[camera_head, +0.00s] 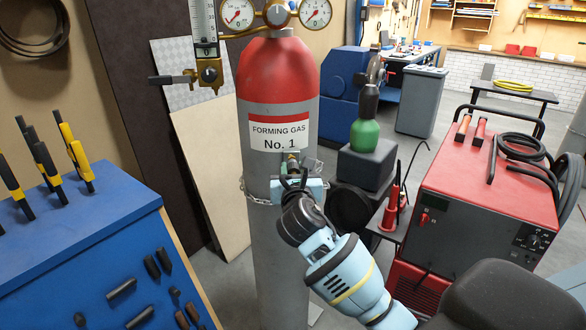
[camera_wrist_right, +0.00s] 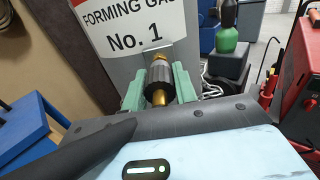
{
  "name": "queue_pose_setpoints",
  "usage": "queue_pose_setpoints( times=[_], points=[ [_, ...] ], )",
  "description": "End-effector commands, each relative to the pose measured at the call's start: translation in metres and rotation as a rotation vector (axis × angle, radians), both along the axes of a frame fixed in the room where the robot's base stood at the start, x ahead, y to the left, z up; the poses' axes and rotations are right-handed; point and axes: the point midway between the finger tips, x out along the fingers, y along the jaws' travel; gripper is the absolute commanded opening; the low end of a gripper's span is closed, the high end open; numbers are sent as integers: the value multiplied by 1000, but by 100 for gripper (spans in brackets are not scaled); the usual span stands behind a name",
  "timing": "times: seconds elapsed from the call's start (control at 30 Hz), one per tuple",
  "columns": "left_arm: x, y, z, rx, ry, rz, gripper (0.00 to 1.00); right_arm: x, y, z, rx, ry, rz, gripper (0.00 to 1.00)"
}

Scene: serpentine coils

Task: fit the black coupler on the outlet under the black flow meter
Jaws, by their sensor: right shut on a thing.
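The coupler (camera_wrist_right: 157,88) is a dark ribbed sleeve with brass ends, seen in the wrist view between the two pale green fingers of my right gripper (camera_wrist_right: 160,78). In the head view my right gripper (camera_head: 295,172) is shut on it in front of the grey cylinder, just below the label; there the coupler is small and mostly hidden. A flow meter (camera_head: 203,22) with an upright scale stands at the upper left of the cylinder. Under it is a brass outlet fitting (camera_head: 210,73) with a dark side piece, well above and left of the coupler. My left gripper is not in view.
The red-topped gas cylinder (camera_head: 278,75), chained, stands close behind my gripper. Two round gauges (camera_head: 237,13) sit above it. A blue tool cabinet (camera_head: 75,235) is at left, and a red welding machine (camera_head: 490,190) at right. The space between fitting and gripper looks open.

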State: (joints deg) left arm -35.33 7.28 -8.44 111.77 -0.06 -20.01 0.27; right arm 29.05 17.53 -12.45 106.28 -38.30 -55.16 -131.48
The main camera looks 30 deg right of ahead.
Motion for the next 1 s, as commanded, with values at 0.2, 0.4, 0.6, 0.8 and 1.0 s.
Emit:
queue_pose_setpoints(
  times=[0.2, 0.4, 0.6, 0.8, 1.0],
  points=[
    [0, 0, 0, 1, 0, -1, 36, -9, 4, 0, 0, 0, 0, 0],
    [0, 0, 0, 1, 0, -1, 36, -16, 8, 1, -1, -2, 0, 0],
    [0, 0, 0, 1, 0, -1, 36, -24, 12, 0, -1, 0, 0, 0],
    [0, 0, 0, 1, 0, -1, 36, -30, 15, 1, -1, -2, 0, 0],
    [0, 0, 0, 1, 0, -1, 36, -31, 16, 1, 0, -1, -1, 0]
  ],
)
